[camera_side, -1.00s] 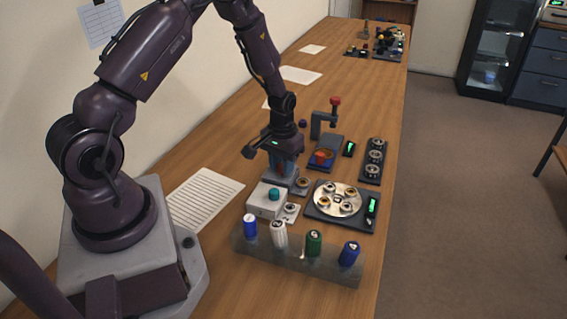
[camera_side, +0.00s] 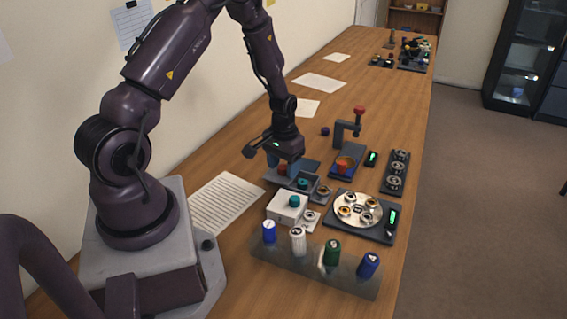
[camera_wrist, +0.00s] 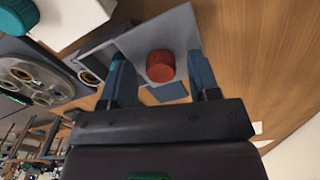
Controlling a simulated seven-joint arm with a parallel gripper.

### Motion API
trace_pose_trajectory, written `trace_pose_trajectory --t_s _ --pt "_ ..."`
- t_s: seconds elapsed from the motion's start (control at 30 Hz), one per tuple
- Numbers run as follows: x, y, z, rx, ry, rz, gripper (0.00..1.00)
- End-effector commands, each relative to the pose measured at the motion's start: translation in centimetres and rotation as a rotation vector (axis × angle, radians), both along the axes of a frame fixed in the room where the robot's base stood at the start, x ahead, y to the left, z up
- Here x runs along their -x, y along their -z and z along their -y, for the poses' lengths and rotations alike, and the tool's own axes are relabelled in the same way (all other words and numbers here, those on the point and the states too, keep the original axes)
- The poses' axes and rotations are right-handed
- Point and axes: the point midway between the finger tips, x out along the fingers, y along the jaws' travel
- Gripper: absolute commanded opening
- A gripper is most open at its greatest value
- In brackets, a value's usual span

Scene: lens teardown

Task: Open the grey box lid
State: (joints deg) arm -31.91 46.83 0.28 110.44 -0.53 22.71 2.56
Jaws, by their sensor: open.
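The grey box (camera_side: 298,189) stands behind the white box, and a teal part (camera_side: 303,183) shows in its top. The grey lid (camera_side: 308,167) sits at the box's back left, off the teal part; whether it still touches the box I cannot tell. Its red knob (camera_side: 283,169) is partly hidden by my gripper (camera_side: 284,161). In the wrist view the red knob (camera_wrist: 160,66) stands on the grey lid (camera_wrist: 182,32). My gripper (camera_wrist: 163,82) is open, its blue fingers either side of the knob with gaps.
The white box (camera_side: 284,208) with a teal knob (camera_side: 294,201) stands in front. A tray with a round silver plate (camera_side: 343,216) lies to the right. A rack (camera_side: 318,275) holding several numbered bottles is nearest. A paper sheet (camera_side: 226,200) lies left on open table.

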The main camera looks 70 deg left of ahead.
Motion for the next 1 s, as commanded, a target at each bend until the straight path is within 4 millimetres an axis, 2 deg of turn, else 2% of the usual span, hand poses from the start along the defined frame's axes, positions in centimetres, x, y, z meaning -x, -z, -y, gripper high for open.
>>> trace_pose_trajectory --t_s 0.17,0.5,0.7,0.83,1.0 --pt "-0.1 -1.2 0.0 -0.002 0.000 0.003 0.56" --pt "0.0 -8.4 0.0 -0.003 -0.001 0.004 0.56" --pt "-0.1 -11.7 0.0 -0.002 0.000 0.003 0.56" --pt "0.0 -12.7 0.0 -0.001 0.000 0.002 0.56" --pt "0.0 -13.0 0.0 0.000 0.000 0.000 0.56"
